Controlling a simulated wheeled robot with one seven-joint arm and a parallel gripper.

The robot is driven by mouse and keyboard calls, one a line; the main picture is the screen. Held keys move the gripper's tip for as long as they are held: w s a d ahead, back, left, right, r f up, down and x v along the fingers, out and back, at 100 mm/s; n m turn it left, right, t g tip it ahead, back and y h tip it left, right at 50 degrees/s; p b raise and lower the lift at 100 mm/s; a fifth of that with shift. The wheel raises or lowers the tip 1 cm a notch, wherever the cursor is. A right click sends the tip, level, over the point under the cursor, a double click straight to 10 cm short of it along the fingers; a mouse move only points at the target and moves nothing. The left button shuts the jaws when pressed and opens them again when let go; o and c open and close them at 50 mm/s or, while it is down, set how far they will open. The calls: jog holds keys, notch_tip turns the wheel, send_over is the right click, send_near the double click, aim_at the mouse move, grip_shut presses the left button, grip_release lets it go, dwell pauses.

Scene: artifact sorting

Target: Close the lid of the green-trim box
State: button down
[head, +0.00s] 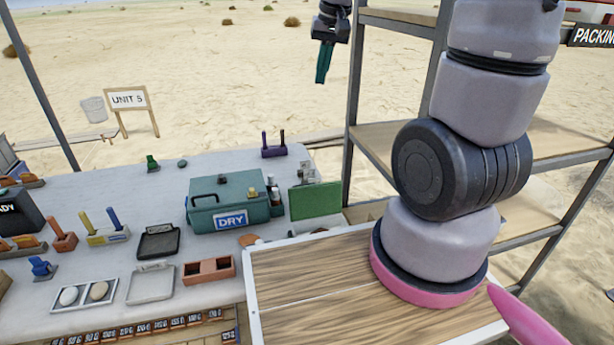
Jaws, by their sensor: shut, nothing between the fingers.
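An upright green panel (316,200) stands at the right end of the grey table, beside the teal box marked DRY (208,219). It looks like a raised lid. A pale edge shows at its foot, but the wooden board in front hides most of what is below, so I cannot tell for sure that this is the green-trim box. My gripper (324,64) is at the top centre of the head view, pointing down with its teal fingers together and empty. It appears high above and well apart from the green panel.
A wooden board with a white rim (300,275) lies in front of the panel. A metal-framed shelf (395,100) rises close on the right. Small trays, including a black tray (159,243), and holders cover the left table.

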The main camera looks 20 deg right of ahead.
aim_at(314, 198)
jog(key=w+a+f+n+g+h, duration=0.1)
jog(key=w+f+g, duration=0.15)
jog(key=f, duration=0.85)
jog(key=w+a+f+n+g, duration=0.15)
jog(key=w+f, duration=0.25)
jog(key=f, duration=0.7)
jog(key=s+f, duration=0.4)
jog(key=f, duration=0.4)
jog(key=shift+f+t, duration=0.3)
jog(key=shift+f, duration=0.1)
